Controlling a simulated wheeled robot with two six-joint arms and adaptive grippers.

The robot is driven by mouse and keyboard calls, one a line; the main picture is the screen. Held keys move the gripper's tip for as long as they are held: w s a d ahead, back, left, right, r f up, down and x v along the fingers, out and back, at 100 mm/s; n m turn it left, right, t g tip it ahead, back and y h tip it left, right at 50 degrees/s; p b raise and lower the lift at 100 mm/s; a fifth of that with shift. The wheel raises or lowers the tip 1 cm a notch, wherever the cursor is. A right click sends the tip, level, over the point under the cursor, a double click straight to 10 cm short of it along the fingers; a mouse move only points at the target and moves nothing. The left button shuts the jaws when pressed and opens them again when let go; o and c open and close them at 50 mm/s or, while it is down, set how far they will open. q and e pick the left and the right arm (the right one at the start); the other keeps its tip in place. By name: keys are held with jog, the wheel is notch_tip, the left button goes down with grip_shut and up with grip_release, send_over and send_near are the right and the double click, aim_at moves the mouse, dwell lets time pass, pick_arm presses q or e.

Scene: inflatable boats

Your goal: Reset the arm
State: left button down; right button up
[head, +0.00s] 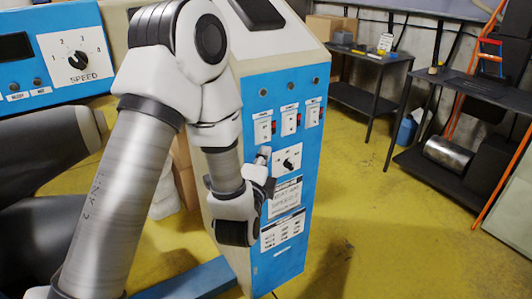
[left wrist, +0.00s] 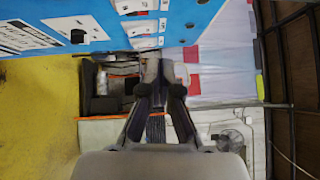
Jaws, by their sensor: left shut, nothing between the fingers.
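My left arm (head: 120,190) reaches in from the left and bends down in front of a blue control panel (head: 292,240). My left gripper (head: 264,158) is shut and empty, close to the panel's left edge, just left of a black knob (head: 289,163) on a white plate. Whether it touches the panel cannot be told. In the left wrist view its fingers (left wrist: 161,85) meet at the tips, with the panel (left wrist: 30,12) and the knob (left wrist: 77,36) at the upper left. My right gripper is not in view.
Three switches (head: 289,121) sit above the knob, and a printed label (head: 284,197) below it. A speed dial (head: 77,60) is on another blue panel at the left. Dark tables (head: 370,56) stand at the back right. The yellow floor (head: 400,220) at the right is clear.

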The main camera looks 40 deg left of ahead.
pick_arm(q)
jog(key=s+d+f+g+h, duration=0.2)
jog(key=s+f+g, duration=0.15)
jog(key=f, duration=0.65)
jog(key=s+d+f+n+g+h+p, duration=0.15)
jog(key=s+f, duration=0.25)
jog(key=f, duration=0.6)
jog(key=s+d+f+m+g+h, duration=0.15)
jog(key=s+f+g, duration=0.25)
jog(key=f, duration=0.6)
jog(key=s+d+f+n+g+h, duration=0.1)
jog(key=s+d+f+n+g, duration=0.1)
jog(key=s+f+n+g, duration=0.2)
jog(key=s+d+f+n+g+h, duration=0.1)
jog(key=s+d+f+n+g, duration=0.2)
jog(key=s+n, duration=0.7)
jog(key=shift+s+f+n+g, duration=0.3)
jog(key=shift+s+f+g, duration=0.3)
jog(key=shift+s, duration=0.65)
jog(key=shift+a+r, duration=0.1)
